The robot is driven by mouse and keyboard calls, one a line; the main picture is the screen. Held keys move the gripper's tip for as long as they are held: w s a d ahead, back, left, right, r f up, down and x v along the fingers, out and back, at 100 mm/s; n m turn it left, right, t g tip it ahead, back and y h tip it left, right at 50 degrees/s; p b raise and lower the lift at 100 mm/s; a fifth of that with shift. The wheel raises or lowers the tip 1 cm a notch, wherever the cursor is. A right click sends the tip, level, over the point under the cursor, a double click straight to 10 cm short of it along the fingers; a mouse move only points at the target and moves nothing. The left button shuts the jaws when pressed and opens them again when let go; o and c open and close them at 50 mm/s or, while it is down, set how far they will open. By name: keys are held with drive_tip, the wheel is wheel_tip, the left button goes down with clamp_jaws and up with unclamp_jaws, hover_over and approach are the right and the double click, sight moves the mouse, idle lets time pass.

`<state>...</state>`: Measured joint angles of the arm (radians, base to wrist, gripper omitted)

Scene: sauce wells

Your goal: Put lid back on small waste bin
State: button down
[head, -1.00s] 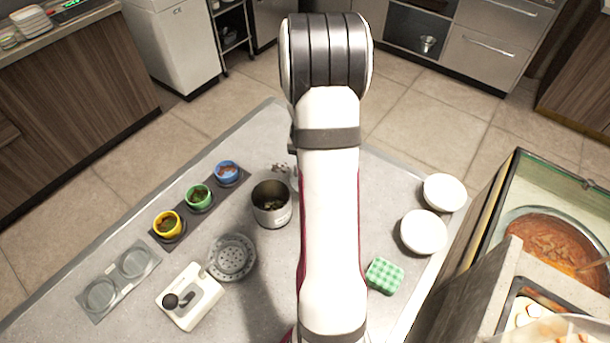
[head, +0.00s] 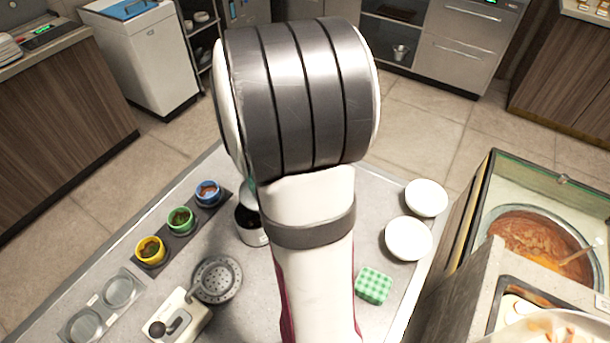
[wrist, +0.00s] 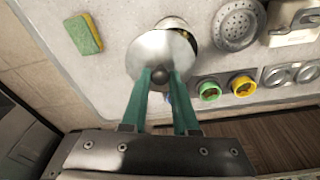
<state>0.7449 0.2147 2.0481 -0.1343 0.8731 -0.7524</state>
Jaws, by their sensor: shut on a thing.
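The small waste bin (head: 250,229) is a metal cylinder standing on the counter, partly hidden by my arm in the head view. In the wrist view the bin (wrist: 178,24) shows just behind the lid, which covers part of its opening. The lid (wrist: 150,50) is a round pale metal disc with a dark knob. My gripper (wrist: 160,75) is shut on the lid's knob. The lid overlaps the bin in this view and its opening still shows at the right; I cannot tell whether they touch.
Blue (head: 208,190), green (head: 180,219) and yellow (head: 150,249) sauce cups stand left of the bin. A perforated disc (head: 218,279) lies nearby. Two white bowls (head: 408,238) and a green checked block (head: 373,285) are at right. A green-yellow sponge (wrist: 83,33) lies on the counter.

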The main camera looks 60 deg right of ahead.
drive_tip(key=shift+w+a+r+n, duration=0.1)
drive_tip(key=shift+w+a+n, duration=0.3)
drive_tip(key=shift+a, duration=0.2)
drive_tip(key=shift+w+a+r+n, duration=0.1)
drive_tip(key=shift+w+a+n, duration=0.3)
drive_tip(key=shift+a, duration=0.15)
drive_tip(key=shift+f, duration=3.1)
drive_tip(key=shift+f, duration=0.2)
drive_tip(key=shift+c, duration=0.6)
unclamp_jaws()
drive_tip(key=shift+s, duration=0.1)
drive_tip(key=shift+r, duration=0.1)
drive_tip(key=shift+r, duration=3.45)
